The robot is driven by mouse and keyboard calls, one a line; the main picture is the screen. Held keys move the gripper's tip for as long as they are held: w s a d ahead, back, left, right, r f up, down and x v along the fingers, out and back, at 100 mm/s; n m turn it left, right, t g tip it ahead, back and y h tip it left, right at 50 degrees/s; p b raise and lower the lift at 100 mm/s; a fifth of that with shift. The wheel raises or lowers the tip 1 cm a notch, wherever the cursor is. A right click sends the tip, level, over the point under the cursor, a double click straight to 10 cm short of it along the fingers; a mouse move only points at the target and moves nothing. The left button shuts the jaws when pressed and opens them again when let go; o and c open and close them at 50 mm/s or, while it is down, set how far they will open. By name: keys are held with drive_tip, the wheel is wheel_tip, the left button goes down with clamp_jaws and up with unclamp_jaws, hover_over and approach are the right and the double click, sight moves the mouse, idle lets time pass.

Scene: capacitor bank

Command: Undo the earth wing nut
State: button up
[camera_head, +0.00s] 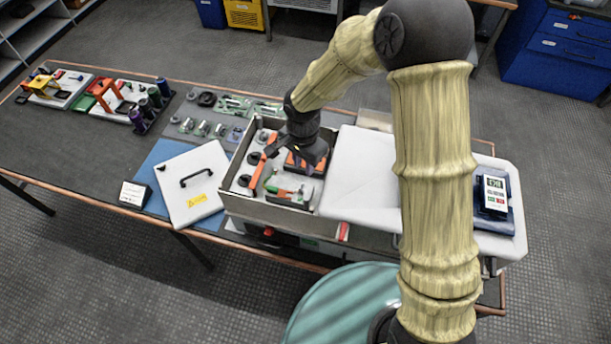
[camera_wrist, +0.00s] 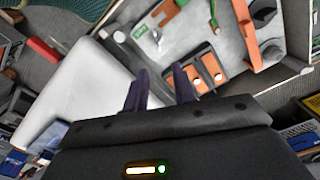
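The open grey box (camera_head: 265,212) holds the capacitor parts. A green strip (camera_head: 274,189) lies near its front; the wrist view shows a green strip (camera_wrist: 213,14) beside a pale block with a green label (camera_wrist: 147,38). I cannot make out the earth wing nut for certain in either view. My gripper (camera_head: 309,170) points down over the right part of the box, above an orange and black block (camera_wrist: 206,72). In the wrist view its two dark fingers (camera_wrist: 160,88) stand apart with nothing seen between them.
An orange bar (camera_head: 257,174) with black knobs stands left in the box. A white panel (camera_head: 365,180) adjoins its right side. A removed cover with a handle (camera_head: 192,200) lies left. A meter (camera_head: 495,194) is far right. Tools and fittings lie along the bench's left.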

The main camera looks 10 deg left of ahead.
sight(303, 183)
wheel_tip(303, 183, down, 8)
drive_tip(key=shift+s+r+p, duration=0.15)
drive_tip(key=shift+p, duration=0.65)
clamp_jaws()
drive_tip(key=shift+d, duration=0.2)
drive_tip(key=shift+a, duration=0.2)
